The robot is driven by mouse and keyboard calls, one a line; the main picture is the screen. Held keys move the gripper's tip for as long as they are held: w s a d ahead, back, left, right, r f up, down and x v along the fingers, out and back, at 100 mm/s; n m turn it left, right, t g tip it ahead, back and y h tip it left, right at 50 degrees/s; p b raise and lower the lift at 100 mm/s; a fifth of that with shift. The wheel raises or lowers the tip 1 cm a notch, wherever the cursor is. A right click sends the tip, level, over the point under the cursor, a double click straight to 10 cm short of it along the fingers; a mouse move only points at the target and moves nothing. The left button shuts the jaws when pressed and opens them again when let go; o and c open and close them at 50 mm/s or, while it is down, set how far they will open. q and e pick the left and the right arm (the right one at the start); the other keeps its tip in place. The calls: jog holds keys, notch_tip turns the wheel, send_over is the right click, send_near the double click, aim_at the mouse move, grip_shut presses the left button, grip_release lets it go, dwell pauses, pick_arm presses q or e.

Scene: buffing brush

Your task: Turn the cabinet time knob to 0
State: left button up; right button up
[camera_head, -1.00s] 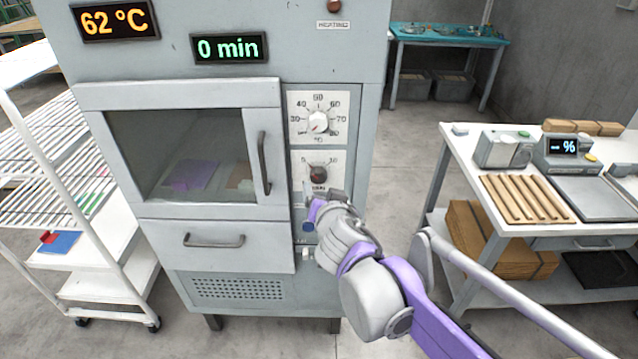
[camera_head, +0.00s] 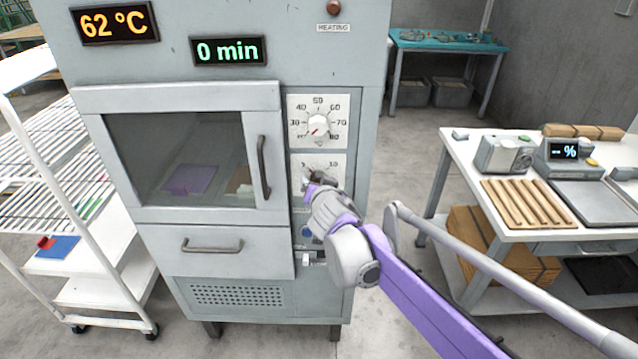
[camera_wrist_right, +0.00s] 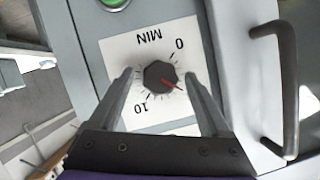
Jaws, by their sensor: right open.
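The cabinet (camera_head: 330,60) stands in front of me, and its time display (camera_head: 229,49) reads 0 min. The time knob is dark and round on a white dial plate; it shows in the right wrist view (camera_wrist_right: 160,76). Its red pointer lies between the 0 and the 10 marks. In the head view my right gripper (camera_head: 312,178) is at the time dial and hides most of the knob. In the wrist view its two fingers are apart, one on each side of the knob, with small gaps visible. My left gripper is out of view.
The temperature knob (camera_head: 318,124) sits just above on its own dial, and the temperature display (camera_head: 115,22) reads 62 °C. The door handle (camera_head: 263,165) sticks out left of the dials. A white rack stands left, a table (camera_head: 470,150) right.

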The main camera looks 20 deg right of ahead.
jog(key=shift+c, duration=0.3)
grip_shut()
